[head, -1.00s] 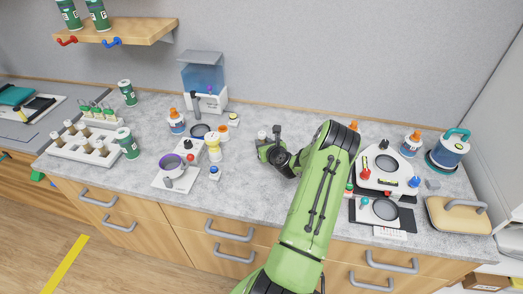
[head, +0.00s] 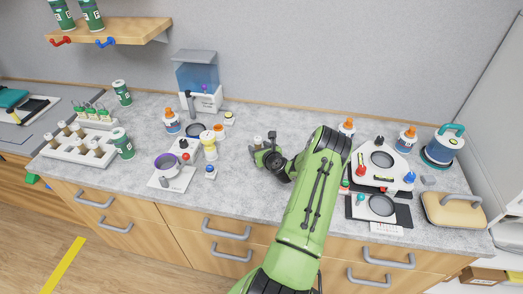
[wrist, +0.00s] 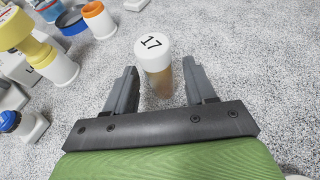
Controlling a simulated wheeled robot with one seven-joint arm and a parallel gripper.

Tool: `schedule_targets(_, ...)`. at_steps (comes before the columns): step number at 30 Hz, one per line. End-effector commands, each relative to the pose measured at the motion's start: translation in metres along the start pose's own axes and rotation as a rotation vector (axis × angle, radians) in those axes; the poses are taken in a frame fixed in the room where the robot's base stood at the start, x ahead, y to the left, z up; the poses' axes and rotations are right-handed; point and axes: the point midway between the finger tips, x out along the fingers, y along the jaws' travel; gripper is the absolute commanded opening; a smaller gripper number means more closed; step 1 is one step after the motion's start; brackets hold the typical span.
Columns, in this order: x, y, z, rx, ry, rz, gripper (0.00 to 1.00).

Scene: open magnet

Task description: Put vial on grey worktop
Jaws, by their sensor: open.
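The vial (wrist: 158,72) has a white cap marked 17 and an amber-brown body. In the wrist view it stands upright on the grey speckled worktop (wrist: 255,75), between my open jaws. My gripper (wrist: 159,90) has one finger on each side of it, with a gap visible at least on the left. In the head view the vial's white cap (head: 257,140) shows just beyond my gripper (head: 263,148), on the grey worktop (head: 240,187). The vial's lower part is partly hidden there by the gripper.
Left of the gripper stand a yellow-capped bottle (head: 209,145), a small blue-capped jar (head: 210,172) and a white device with a purple-rimmed bowl (head: 167,163). A white rack of vials (head: 75,151) is further left. White instruments (head: 382,162) stand right of my arm. Bare worktop lies before the gripper.

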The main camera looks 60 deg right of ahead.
Motion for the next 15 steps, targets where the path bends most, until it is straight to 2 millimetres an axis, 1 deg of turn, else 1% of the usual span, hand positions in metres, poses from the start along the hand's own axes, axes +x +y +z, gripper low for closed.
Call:
schedule_targets(1,-0.004,-0.001,0.003,0.000,0.000,-0.001,0.55)
schedule_targets(4,-0.024,-0.001,0.002,0.002,0.002,-0.001,0.55)
schedule_targets(9,-0.072,-0.002,0.001,0.005,0.002,-0.003,0.55)
schedule_targets(12,-0.096,-0.001,0.001,0.004,0.001,-0.004,0.55)
schedule_targets(15,-0.112,-0.001,0.001,0.002,0.001,-0.002,0.55)
